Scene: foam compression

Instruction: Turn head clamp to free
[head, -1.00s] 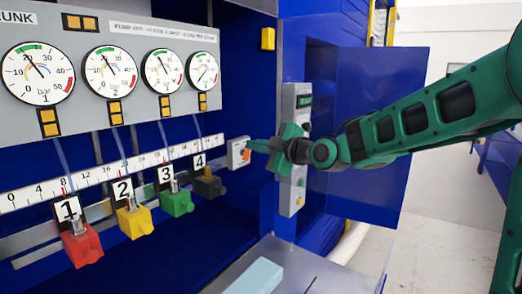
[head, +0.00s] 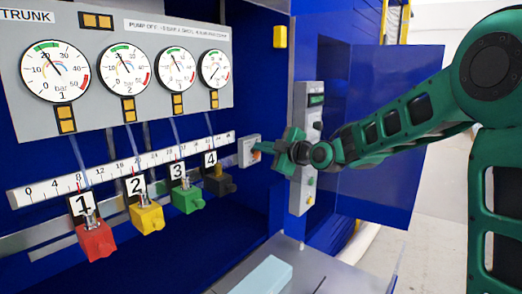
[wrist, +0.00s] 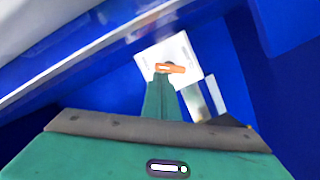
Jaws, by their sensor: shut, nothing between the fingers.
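The task's head clamp appears to be the small orange lever (wrist: 176,69) on a white plate (wrist: 182,52), at the right end of the number scale. In the head view the white plate (head: 246,151) is beside my gripper and the orange part (head: 256,156) is partly hidden. My gripper (head: 263,147) points left at the plate. In the wrist view its green fingers (wrist: 162,84) are together and empty, with their tips at the lever's lower left side. The lever lies crosswise to the fingers. I cannot tell whether they touch.
Red (head: 96,241), yellow (head: 147,217), green (head: 187,199) and black (head: 218,183) numbered blocks hang under the scale (head: 100,172). A grey control box (head: 304,190) stands close behind my gripper. A blue door (head: 385,190) is behind my arm. A pale blue block (head: 264,276) lies below.

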